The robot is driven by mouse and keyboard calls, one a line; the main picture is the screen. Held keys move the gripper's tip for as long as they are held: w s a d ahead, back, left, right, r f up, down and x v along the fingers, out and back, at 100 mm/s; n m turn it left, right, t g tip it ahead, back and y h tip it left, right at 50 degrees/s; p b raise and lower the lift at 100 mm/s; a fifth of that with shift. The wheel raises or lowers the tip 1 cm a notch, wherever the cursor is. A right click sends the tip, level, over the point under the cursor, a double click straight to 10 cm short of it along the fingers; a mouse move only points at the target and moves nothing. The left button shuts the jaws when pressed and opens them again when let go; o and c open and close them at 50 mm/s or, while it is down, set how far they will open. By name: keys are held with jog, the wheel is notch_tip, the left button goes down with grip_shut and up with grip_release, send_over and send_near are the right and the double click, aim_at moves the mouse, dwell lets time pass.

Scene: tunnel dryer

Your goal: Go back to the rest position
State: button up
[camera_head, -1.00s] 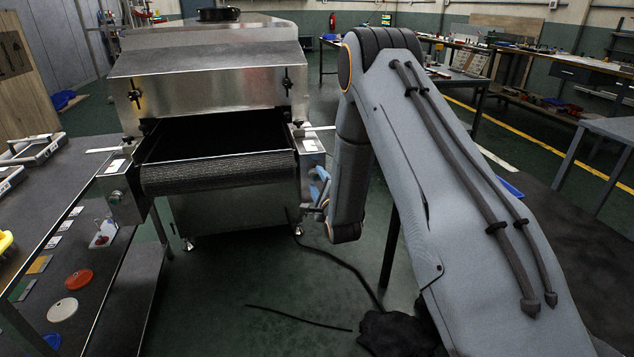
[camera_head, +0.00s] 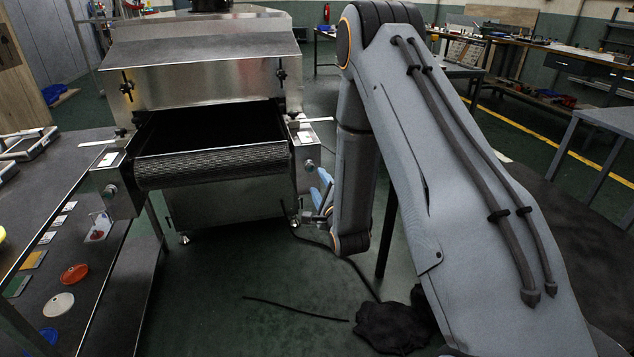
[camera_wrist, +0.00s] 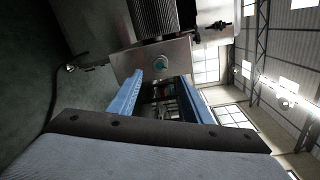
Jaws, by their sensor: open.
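My gripper (camera_wrist: 160,98) shows in the wrist view as two blue fingers set well apart, open with nothing between them. In the head view only a bit of its blue fingers (camera_head: 322,190) shows, to the left of my forearm and beside the right front of the tunnel dryer (camera_head: 215,75). The arm is bent, with its lower link hanging down. The dryer's mouth is dark and empty, with a mesh conveyor belt (camera_head: 212,165) at its front. In the wrist view the dryer's side panel with a round button (camera_wrist: 162,64) lies just beyond the fingers, apart from them.
A dark table (camera_head: 60,230) on the left carries a red disc (camera_head: 74,274), a white disc (camera_head: 58,304) and several small cards. A dark crumpled heap (camera_head: 392,322) and cables lie on the floor. Workbenches stand at the back right. Floor before the dryer is mostly clear.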

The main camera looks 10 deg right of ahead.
jog(key=s+r+n+g+p, duration=0.2)
jog(key=s+r+n+g, duration=0.3)
jog(key=s, duration=0.8)
jog(key=s+r+n+g+p, duration=0.3)
jog(key=s+r+n+g, duration=0.2)
jog(key=s+n, duration=0.4)
jog(key=s+r+n+g+p, duration=0.2)
jog(key=s+r+n+g, duration=0.3)
jog(key=s, duration=1.2)
jog(key=a+n+g, duration=0.1)
jog(key=n+g, duration=0.1)
jog(key=shift+n+h+p, duration=0.3)
jog(key=shift+n, duration=0.1)
